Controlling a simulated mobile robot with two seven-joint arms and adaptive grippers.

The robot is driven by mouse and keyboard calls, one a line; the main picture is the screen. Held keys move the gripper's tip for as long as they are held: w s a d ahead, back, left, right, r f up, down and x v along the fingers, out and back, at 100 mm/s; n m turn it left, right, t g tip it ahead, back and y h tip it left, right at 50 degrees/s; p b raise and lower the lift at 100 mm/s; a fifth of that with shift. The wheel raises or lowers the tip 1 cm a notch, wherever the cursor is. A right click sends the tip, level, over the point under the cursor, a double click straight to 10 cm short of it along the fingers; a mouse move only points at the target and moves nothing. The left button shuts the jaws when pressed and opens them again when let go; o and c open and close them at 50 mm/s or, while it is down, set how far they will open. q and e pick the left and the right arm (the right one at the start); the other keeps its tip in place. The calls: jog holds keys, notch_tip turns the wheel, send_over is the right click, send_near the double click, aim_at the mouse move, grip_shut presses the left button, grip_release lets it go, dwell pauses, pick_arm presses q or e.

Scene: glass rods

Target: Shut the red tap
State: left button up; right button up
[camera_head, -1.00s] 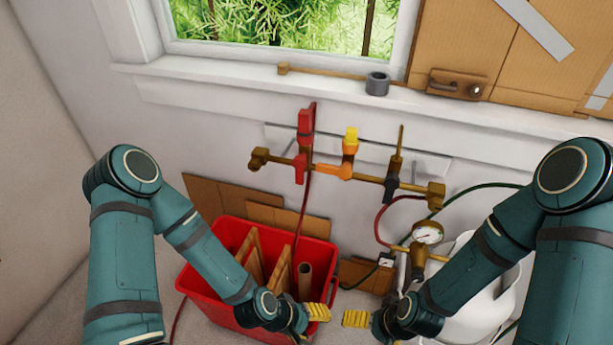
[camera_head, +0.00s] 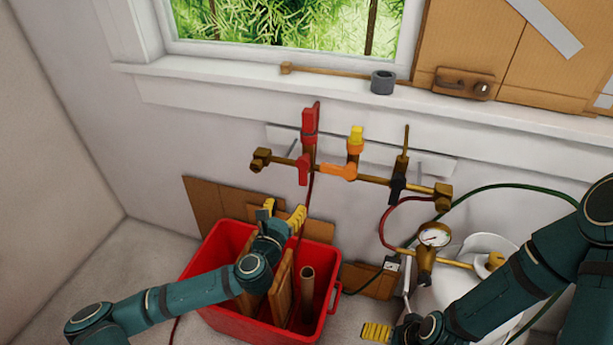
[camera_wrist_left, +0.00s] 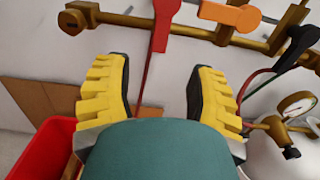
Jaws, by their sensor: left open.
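The red tap (camera_head: 304,168) is at the left part of a brass pipe on the wall. Its red lever points down from the pipe; it also shows at the top of the left wrist view (camera_wrist_left: 162,28). My left gripper (camera_head: 283,212) is open and empty, below the tap and apart from it. In the left wrist view its yellow fingers (camera_wrist_left: 158,80) are spread, with the red lever above and between them. My right gripper (camera_head: 377,332) is at the bottom edge, partly out of view, and its opening cannot be judged.
An orange tap (camera_head: 338,171) and a black tap (camera_head: 398,187) sit further right on the pipe. A red crate (camera_head: 222,321) with boards stands below my left arm. A gauge (camera_head: 434,235) and white tank (camera_head: 448,300) are at right. A red hose hangs below the red tap.

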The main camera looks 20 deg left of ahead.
aim_at(302, 177)
pick_arm(q)
jog(key=w, duration=0.4)
jog(key=w+b, duration=0.1)
jog(key=w, duration=0.8)
jog(key=shift+w+d, duration=0.2)
jog(key=shift+d, duration=0.1)
jog(key=shift+s, duration=0.1)
grip_shut()
